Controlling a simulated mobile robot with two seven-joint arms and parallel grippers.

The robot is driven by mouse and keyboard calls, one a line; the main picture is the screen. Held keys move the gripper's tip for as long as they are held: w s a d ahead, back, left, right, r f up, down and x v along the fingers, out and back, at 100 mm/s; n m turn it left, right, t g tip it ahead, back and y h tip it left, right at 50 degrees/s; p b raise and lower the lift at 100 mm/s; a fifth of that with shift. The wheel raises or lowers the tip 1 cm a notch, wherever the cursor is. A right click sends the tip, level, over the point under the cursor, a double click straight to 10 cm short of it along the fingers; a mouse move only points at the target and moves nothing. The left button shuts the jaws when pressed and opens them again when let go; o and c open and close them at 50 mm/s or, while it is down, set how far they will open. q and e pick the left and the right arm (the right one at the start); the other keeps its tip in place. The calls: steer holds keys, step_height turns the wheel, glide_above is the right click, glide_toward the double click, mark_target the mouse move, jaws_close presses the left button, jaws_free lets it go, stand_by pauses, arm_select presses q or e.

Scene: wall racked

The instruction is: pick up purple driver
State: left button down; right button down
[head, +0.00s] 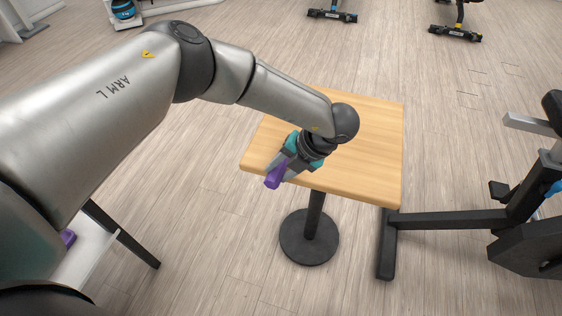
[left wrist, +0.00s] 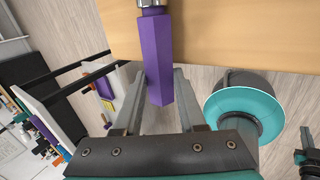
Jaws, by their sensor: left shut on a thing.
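The purple driver (head: 274,181) shows as a purple handle at the near left edge of the wooden tabletop. In the left wrist view its faceted purple handle (left wrist: 156,50) lies between my two fingers, with a bit of metal at the top edge of the picture. My left gripper (head: 284,168) is shut on the handle, and its fingers also show in the left wrist view (left wrist: 161,76). The rest of the driver is hidden by the gripper or out of the picture. I cannot tell whether it touches the tabletop.
The wooden table (head: 372,150) has a clear top and stands on a black round foot (head: 309,238). A white shelf (head: 88,250) with a purple item (head: 68,238) is at lower left. Black exercise equipment (head: 530,215) stands at right. Open floor lies between them.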

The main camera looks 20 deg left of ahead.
steer(key=shift+a, duration=0.3)
arm_select(q)
steer(key=shift+r, duration=0.1)
